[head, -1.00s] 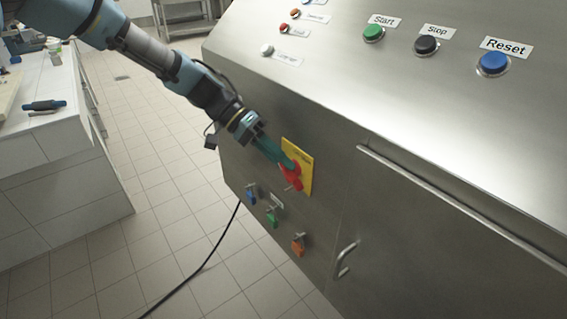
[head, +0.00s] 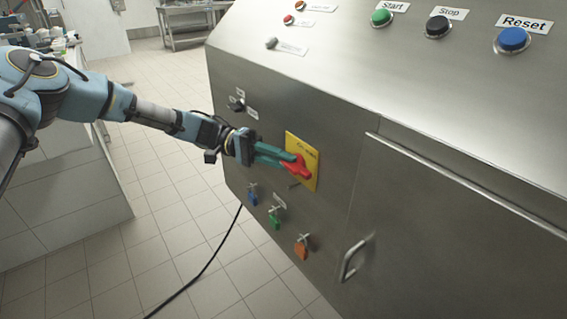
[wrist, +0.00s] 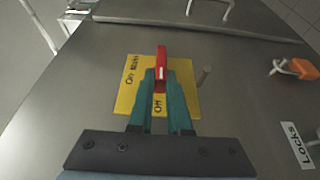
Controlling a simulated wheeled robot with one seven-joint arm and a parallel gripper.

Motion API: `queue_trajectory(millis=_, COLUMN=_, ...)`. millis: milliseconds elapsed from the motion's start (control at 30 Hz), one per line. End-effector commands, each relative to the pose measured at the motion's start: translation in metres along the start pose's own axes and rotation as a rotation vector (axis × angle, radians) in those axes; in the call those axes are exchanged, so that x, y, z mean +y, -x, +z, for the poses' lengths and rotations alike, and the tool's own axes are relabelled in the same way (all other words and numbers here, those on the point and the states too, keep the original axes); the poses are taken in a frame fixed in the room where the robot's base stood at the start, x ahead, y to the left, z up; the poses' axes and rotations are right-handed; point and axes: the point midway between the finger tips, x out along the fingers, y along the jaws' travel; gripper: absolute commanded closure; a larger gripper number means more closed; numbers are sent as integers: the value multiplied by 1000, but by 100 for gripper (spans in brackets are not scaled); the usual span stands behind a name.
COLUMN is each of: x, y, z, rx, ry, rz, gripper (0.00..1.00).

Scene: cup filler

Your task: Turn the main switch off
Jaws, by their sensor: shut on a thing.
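The main switch is a red handle (head: 299,168) on a yellow plate (head: 312,178) on the steel machine's side panel. In the wrist view the handle (wrist: 162,60) stands between my two green fingertips, lined up with the "Off" label below it. The "On Mains" text is on the left part of the plate (wrist: 127,85). My gripper (head: 288,160) reaches in from the left, nearly level, and is shut on the handle; it also shows in the wrist view (wrist: 161,76). The fingers hide part of the handle and plate.
Blue (head: 252,199), green (head: 275,222) and orange (head: 301,252) padlocks hang below the plate. A door handle (head: 353,260) sticks out at lower right. A black cable (head: 205,262) lies on the floor, which is otherwise clear left of the machine.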

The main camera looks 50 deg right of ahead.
Motion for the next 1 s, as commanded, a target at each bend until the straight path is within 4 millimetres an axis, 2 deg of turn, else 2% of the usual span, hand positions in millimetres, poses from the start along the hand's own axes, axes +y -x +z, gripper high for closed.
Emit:
queue_trajectory(millis=533, x=-1, y=0, z=0, rx=0, ry=11, rz=24, gripper=100)
queue_trajectory(millis=567, x=-1, y=0, z=0, rx=0, ry=11, rz=24, gripper=82)
queue_trajectory(millis=800, x=-1, y=0, z=0, rx=0, ry=10, rz=23, gripper=55)
queue_trajectory(millis=1000, x=-1, y=0, z=0, rx=0, ry=10, rz=23, gripper=54)
